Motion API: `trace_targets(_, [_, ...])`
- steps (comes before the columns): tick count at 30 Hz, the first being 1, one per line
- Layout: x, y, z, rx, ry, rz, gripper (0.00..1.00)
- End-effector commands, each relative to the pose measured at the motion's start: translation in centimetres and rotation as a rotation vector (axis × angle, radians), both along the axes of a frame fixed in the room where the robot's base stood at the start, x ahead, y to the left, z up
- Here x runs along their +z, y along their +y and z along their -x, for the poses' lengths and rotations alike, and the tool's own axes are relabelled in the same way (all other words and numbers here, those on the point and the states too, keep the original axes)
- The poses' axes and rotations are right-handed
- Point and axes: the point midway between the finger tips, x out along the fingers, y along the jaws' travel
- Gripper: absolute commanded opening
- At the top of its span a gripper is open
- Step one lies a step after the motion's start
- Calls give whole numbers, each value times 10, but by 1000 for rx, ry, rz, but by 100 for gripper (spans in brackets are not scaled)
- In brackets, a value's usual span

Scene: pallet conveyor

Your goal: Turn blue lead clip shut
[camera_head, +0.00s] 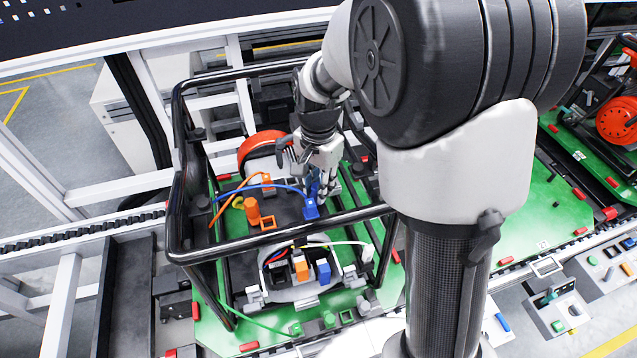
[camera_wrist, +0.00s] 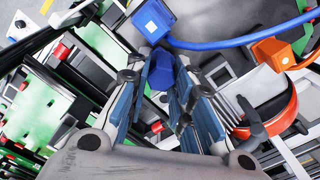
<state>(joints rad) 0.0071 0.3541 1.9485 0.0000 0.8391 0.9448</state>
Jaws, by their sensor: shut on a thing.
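My gripper (camera_head: 322,178) reaches down inside the black tube frame and is shut on the blue lead clip. In the wrist view the dark blue clip (camera_wrist: 162,72) shows between the fingertips (camera_wrist: 164,82) of my gripper. The blue lead's plug (camera_head: 311,209) sits just in front of the gripper in the head view, with its blue cable arching off to the left. In the wrist view this plug (camera_wrist: 152,20) is just beyond the clip. The fingers hide much of the clip, and I cannot tell its exact angle.
An orange plug (camera_head: 252,211) and an orange clip (camera_head: 269,223) are left of the blue plug. The black tube frame (camera_head: 180,180) surrounds the work area on a green pallet (camera_head: 212,335). A white housing with orange and blue blocks (camera_head: 300,290) is in front.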

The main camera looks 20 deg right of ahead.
Motion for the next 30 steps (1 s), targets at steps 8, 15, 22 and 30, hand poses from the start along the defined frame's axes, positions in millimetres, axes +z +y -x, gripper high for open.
trace_targets(8, [1, 1, -1, 222, 0, 0, 0])
trace_targets(15, [1, 2, -1, 450, 0, 0, 0])
trace_targets(22, [1, 3, -2, 667, 0, 0, 0])
trace_targets(30, [1, 3, -2, 887, -1, 1, 0])
